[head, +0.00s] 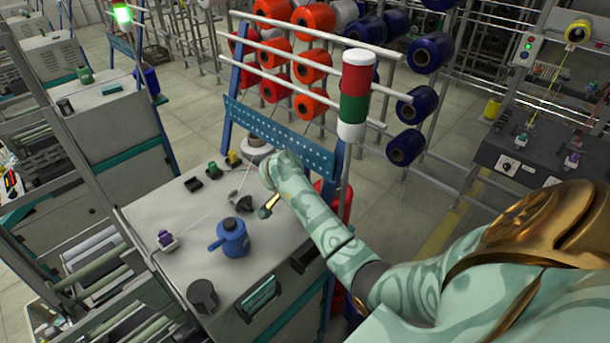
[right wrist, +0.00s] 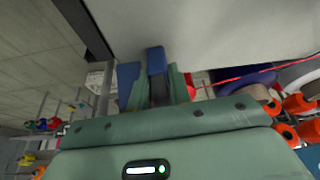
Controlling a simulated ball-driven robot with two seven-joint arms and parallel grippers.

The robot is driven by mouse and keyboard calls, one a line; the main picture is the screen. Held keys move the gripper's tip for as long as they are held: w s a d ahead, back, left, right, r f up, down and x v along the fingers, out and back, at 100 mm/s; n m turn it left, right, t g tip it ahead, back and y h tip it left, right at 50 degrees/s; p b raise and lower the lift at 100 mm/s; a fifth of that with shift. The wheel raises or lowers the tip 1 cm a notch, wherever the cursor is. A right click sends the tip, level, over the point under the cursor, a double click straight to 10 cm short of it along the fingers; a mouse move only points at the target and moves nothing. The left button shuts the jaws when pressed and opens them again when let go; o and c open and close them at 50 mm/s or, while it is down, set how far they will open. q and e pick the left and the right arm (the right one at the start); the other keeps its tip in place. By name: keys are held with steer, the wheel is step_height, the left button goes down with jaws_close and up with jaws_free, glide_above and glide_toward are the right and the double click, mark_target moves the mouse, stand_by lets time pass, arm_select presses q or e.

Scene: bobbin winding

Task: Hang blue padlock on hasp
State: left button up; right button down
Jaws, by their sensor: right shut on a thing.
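My right arm reaches across the grey machine top in the head view. Its gripper (head: 268,208) hangs above the far right part of that top, and the fingers are small there. In the right wrist view the right gripper (right wrist: 158,88) is shut on a small blue block, which I take for the blue padlock (right wrist: 155,59). The block sits between the green fingers, close to a pale grey surface; I cannot tell whether it touches. The padlock's shackle is hidden. I cannot make out the hasp in either view. My left gripper is not in view.
A blue can (head: 232,240) with a spout, a black cup (head: 202,297) and a small purple spool (head: 166,240) stand on the machine top (head: 185,265). A red, white and green signal column (head: 355,95) and a blue perforated bar (head: 270,138) rise beside the arm.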

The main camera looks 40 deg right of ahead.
step_height(320, 180, up, 10)
steer(key=p, duration=0.5)
steer(key=s+a+r+p, duration=0.3)
steer(key=s+a+p, duration=0.7)
steer(key=s+a, duration=0.55)
steer(key=shift+m, duration=0.6)
steer(key=w+d+f+b, duration=0.2)
steer(key=w+f+b, duration=0.1)
steer(key=w, duration=0.1)
steer(key=w+d+f+b, duration=0.2)
steer(key=w+f+b, duration=0.1)
steer(key=w, duration=0.1)
steer(key=w+d+f+b, duration=0.2)
steer(key=w, duration=0.2)
steer(key=shift+w+f+b, duration=0.3)
steer(key=shift+f+b, duration=0.1)
steer(key=x, duration=0.1)
steer(key=b+x, duration=0.1)
steer(key=x, duration=0.1)
steer(key=shift+w+a+f+b, duration=0.2)
steer(key=shift+w+f+b, duration=0.05)
steer(key=shift+f+b, duration=0.15)
steer(key=shift+f, duration=0.15)
